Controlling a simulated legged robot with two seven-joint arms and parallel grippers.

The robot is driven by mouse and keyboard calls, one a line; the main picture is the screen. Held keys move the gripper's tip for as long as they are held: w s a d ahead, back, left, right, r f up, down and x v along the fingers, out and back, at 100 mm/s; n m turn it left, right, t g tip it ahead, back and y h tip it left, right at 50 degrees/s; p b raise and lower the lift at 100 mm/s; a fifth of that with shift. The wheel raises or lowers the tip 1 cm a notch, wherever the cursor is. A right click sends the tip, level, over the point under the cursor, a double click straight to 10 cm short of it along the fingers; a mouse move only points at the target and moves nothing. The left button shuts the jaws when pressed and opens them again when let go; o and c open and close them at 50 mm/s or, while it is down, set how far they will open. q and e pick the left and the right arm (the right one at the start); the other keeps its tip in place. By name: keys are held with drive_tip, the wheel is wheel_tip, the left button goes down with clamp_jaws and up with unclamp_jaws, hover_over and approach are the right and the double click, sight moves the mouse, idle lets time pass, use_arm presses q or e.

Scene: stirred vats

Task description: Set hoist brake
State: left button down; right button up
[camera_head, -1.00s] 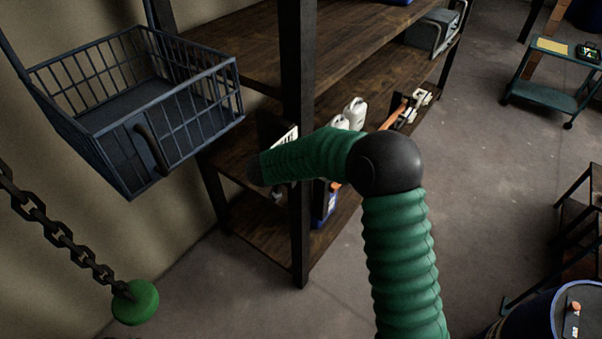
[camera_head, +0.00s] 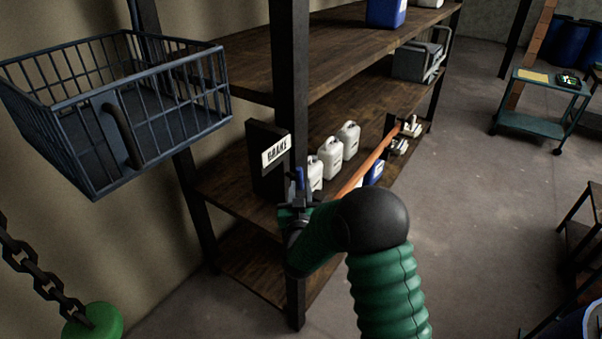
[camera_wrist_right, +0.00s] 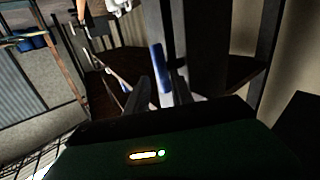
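The hoist brake is a dark upright box (camera_head: 262,172) with a white BRAKE sign (camera_head: 276,150), standing at the shelf behind the dark post. A short blue lever handle (camera_head: 299,179) stands upright just right of the box. It also shows in the right wrist view, where the blue handle (camera_wrist_right: 158,62) appears between and beyond the fingertips. My right gripper (camera_head: 297,203) is just below the handle in the head view. Its fingers (camera_wrist_right: 160,96) are apart in the wrist view. Whether they touch the lever is unclear. My left gripper is out of view.
A blue wire basket (camera_head: 110,110) hangs at the left, above a chain with a green disc (camera_head: 93,325). The dark shelf post (camera_head: 290,70) stands close to my gripper.

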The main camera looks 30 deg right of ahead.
sight(298, 178)
drive_tip(key=x, duration=0.2)
drive_tip(key=p+x, duration=0.1)
drive_tip(key=x, duration=0.1)
drive_tip(key=shift+w+a+r, duration=0.25)
drive_tip(key=shift+w, duration=0.1)
drive_tip(key=shift+w+d, duration=0.15)
drive_tip(key=shift+w, duration=0.05)
drive_tip(key=shift+w+d+f, duration=0.1)
drive_tip(key=shift+d+f, duration=0.1)
drive_tip(key=shift+d, duration=0.2)
drive_tip(key=c, duration=0.5)
drive_tip(key=shift+a, duration=0.1)
clamp_jaws()
